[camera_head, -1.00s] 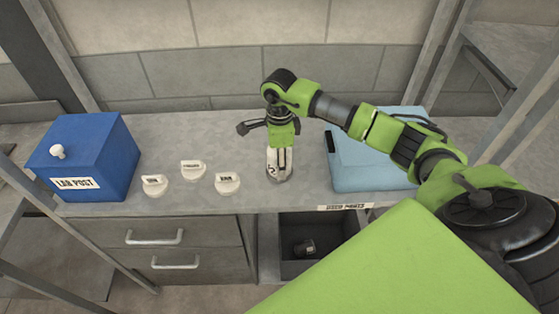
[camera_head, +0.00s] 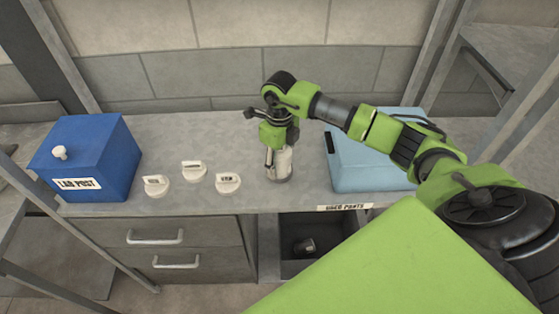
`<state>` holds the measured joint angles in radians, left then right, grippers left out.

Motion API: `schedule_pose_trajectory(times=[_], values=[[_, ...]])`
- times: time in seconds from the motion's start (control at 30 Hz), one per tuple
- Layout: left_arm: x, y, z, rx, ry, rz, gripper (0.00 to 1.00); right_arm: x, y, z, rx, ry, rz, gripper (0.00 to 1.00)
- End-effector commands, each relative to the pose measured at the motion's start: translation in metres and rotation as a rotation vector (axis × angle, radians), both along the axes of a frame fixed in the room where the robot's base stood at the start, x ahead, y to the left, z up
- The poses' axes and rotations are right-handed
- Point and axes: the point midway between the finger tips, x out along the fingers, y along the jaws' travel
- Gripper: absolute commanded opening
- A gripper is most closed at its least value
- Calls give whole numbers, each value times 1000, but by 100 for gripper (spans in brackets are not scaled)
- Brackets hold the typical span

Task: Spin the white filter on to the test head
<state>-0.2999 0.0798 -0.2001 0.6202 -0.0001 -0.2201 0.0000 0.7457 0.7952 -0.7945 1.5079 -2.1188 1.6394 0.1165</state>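The white filter (camera_head: 283,164) stands upright on the grey bench, a little right of the middle. My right gripper (camera_head: 276,151) points down over it from above, with a finger along its left side. The fingers appear closed around the filter, though the far finger is hidden. The test head cannot be made out clearly; a darker rim (camera_head: 279,179) shows at the foot of the filter. My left gripper is out of view.
A blue LAB POST box (camera_head: 100,150) is further left, and a light blue case (camera_head: 365,172) is close on the right. A bin (camera_head: 330,265) labelled USED PARTS holds a dark part (camera_head: 304,246).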

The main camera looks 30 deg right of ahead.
Motion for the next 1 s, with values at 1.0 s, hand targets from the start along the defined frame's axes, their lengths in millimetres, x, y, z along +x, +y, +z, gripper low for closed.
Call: schedule_pose_trajectory(times=[1.0], values=[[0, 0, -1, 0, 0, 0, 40, 1, 0, 103, 0, -2, 11, 67]])
